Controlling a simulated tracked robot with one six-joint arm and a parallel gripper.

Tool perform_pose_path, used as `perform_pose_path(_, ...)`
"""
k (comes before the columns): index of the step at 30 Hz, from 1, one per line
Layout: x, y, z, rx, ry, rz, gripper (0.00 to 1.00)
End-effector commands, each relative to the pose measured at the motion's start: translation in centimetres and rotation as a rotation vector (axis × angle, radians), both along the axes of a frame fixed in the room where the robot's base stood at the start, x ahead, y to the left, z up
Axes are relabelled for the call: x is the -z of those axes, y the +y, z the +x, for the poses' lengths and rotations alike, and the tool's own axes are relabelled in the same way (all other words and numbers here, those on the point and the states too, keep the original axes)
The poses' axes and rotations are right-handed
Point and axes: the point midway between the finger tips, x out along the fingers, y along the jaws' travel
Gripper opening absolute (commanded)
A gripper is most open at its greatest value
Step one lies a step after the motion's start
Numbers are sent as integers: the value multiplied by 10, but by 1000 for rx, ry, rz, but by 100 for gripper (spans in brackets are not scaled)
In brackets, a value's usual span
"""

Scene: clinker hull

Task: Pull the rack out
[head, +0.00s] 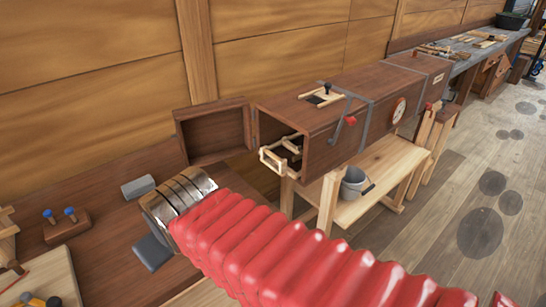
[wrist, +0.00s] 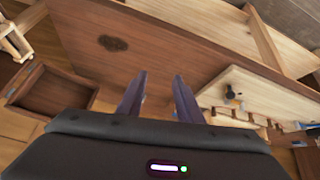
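The rack (head: 280,157) is a pale wooden frame that sticks a little out of the open left end of a long brown wooden box (head: 340,125). The box's door (head: 215,132) stands swung open to the left. My gripper (wrist: 158,82) shows two dark fingers set apart, with nothing between them. In the head view my red-sleeved arm reaches to the left, its end low and left of the rack, apart from it. Its fingers are not clear there. A pale slatted frame at the upper left of the wrist view may be the rack; I cannot be sure.
A red-knobbed lever (head: 349,120) sits on the box's side. A pale trestle (head: 370,183) below carries a grey bucket (head: 352,183). A block with two blue knobs (head: 66,225) stands on the left bench. The floor at right is clear.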

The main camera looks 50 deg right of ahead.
Motion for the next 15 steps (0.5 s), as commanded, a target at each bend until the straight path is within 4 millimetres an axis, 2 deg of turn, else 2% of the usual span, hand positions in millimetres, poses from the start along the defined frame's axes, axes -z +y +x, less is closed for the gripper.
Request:
perform_pose_path(6,7,-75,41,39,-83,-157,32)
perform_pose_path(15,17,-179,72,32,-169,-386,32)
